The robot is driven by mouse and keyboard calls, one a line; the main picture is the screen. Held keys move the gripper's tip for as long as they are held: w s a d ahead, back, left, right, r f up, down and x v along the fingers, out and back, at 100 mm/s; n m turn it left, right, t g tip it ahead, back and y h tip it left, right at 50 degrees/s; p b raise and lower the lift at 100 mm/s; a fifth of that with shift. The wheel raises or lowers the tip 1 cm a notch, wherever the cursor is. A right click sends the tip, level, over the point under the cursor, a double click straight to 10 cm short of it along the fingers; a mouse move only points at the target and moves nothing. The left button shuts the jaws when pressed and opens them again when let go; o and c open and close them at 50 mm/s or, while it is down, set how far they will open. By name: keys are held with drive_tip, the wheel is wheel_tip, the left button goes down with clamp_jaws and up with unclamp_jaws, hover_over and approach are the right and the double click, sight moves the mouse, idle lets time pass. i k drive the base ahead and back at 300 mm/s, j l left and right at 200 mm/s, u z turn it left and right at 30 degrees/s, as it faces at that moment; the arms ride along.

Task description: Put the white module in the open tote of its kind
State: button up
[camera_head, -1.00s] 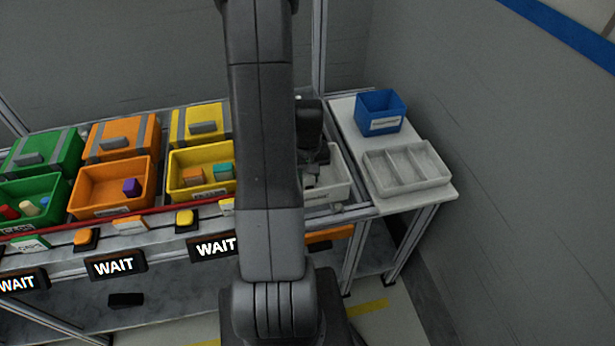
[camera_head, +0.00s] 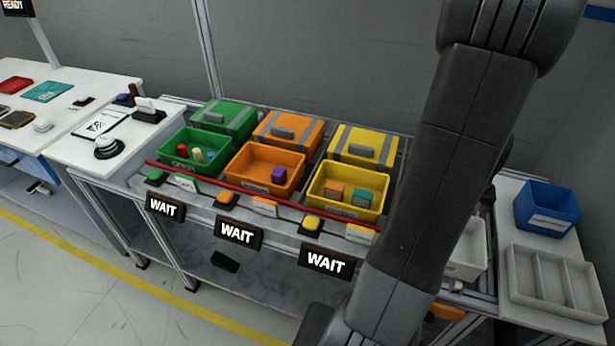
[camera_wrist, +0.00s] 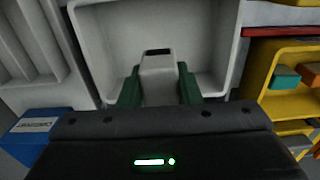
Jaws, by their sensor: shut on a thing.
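My gripper (camera_wrist: 158,88) is shut on the white module (camera_wrist: 157,68) in the wrist view, with a green finger on each side of it. The module is a small white block with a dark patch at its end. It shows in front of the inside of an open white tote (camera_wrist: 105,38); I cannot tell its height above the floor. In the head view the white tote (camera_head: 472,268) is partly covered by my arm, and the gripper and module are hidden.
Open green (camera_head: 178,152), orange (camera_head: 265,184) and yellow (camera_head: 345,203) totes hold small blocks, with lidded totes behind. A red rail (camera_head: 255,195) runs in front. A blue bin (camera_head: 548,220) and a divided white tray (camera_head: 560,300) stand at right.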

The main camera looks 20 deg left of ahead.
sight(252, 175)
drive_tip(key=j, duration=3)
